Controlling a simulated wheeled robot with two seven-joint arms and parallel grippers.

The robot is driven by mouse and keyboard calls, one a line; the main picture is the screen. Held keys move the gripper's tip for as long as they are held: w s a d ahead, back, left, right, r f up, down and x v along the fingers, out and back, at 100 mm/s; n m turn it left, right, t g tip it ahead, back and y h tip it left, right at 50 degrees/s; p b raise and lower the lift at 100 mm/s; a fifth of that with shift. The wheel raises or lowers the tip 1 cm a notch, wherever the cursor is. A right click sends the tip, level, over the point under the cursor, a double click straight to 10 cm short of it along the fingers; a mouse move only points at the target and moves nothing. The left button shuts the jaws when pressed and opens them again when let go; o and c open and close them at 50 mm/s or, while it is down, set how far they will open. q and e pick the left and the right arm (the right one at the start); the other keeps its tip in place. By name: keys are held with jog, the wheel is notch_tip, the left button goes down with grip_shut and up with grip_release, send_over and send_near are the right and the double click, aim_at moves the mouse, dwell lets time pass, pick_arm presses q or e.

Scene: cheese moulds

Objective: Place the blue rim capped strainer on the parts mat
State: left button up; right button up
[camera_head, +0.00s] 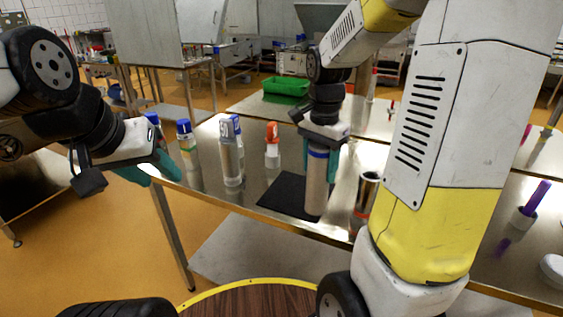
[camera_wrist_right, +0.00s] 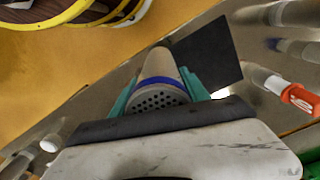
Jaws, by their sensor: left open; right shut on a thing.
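The blue rim capped strainer (camera_head: 316,185) is a tall pale cylinder with a blue band and, in the right wrist view, a perforated end (camera_wrist_right: 158,98) facing the camera. My right gripper (camera_head: 320,163) is shut on it near the blue rim, with a teal finger on each side. The strainer is upright at the right edge of the black parts mat (camera_head: 283,194). I cannot tell whether its base touches the mat or the table. The mat also shows in the right wrist view (camera_wrist_right: 208,52), beside the strainer. My left gripper (camera_head: 147,172) is open and empty, left of the table.
Behind the mat stand an orange-capped bottle (camera_head: 272,148), a grey cylinder with a blue-and-white top (camera_head: 230,160) and a blue-capped bottle (camera_head: 187,145). A metal cup (camera_head: 366,190) stands close right of the strainer. A green tray (camera_head: 286,86) is further back. The mat's left part is bare.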

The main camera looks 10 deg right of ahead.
jog(key=w+a+f, duration=0.1)
jog(key=w+f, duration=0.1)
jog(key=w, duration=0.4)
jog(key=w+a+f, duration=0.1)
jog(key=w+f, duration=0.1)
jog(key=w, duration=0.4)
jog(key=shift+w+f, duration=0.35)
jog(key=shift+f, duration=0.05)
jog(key=o, duration=1.6)
jog(key=shift+f, duration=0.15)
